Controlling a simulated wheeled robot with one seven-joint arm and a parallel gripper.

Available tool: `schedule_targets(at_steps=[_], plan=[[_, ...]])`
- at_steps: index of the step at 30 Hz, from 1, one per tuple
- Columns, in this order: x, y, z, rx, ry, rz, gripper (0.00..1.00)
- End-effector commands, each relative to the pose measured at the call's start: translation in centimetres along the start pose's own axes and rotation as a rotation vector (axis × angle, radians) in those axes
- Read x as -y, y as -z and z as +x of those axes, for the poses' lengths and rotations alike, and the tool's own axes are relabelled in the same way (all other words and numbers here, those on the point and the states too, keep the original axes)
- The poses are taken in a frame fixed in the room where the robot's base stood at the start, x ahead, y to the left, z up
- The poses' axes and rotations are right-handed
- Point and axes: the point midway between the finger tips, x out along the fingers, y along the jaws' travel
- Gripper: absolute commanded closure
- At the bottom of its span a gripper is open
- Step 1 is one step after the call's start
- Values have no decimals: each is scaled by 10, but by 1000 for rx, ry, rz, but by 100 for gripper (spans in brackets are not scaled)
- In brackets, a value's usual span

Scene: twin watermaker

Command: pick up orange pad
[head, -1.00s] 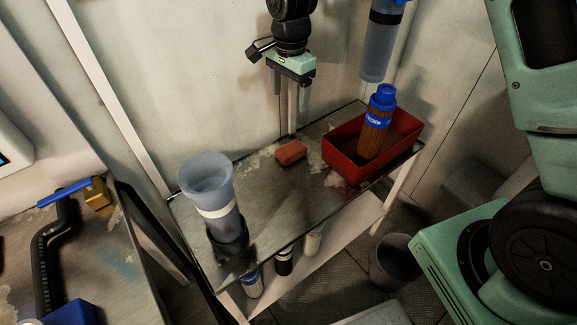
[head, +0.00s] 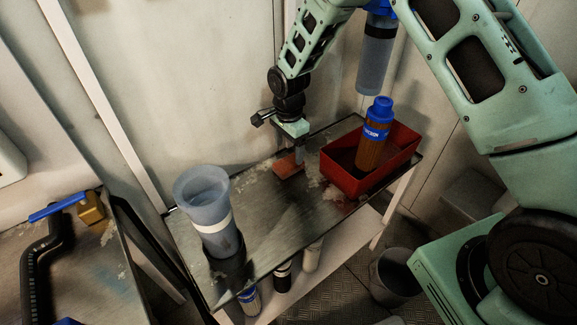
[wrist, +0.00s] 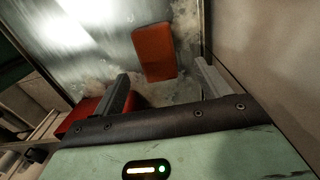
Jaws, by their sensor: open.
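The orange pad (head: 287,165) is a small flat block lying on the metal shelf top (head: 262,215), left of the red bin. It also shows in the wrist view (wrist: 154,52), just beyond and between my two fingers. My gripper (head: 294,158) is open and points down over the pad, and its fingers hide part of it in the head view. In the wrist view my gripper (wrist: 160,85) has nothing between its fingers. I cannot tell whether a fingertip touches the pad.
A red bin (head: 393,175) holding a brown bottle (head: 373,140) with a blue cap stands right of the pad. A translucent cup (head: 205,210) stands at the shelf's left end. The wall is close behind. The shelf between cup and pad is clear.

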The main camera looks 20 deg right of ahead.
Motion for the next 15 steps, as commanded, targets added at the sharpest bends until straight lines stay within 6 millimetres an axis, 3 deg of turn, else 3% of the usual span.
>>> schedule_targets(at_steps=[7,15], plan=[[-5,-4,37,1,-4,0,25],[-4,-4,47,0,-1,0,25]])
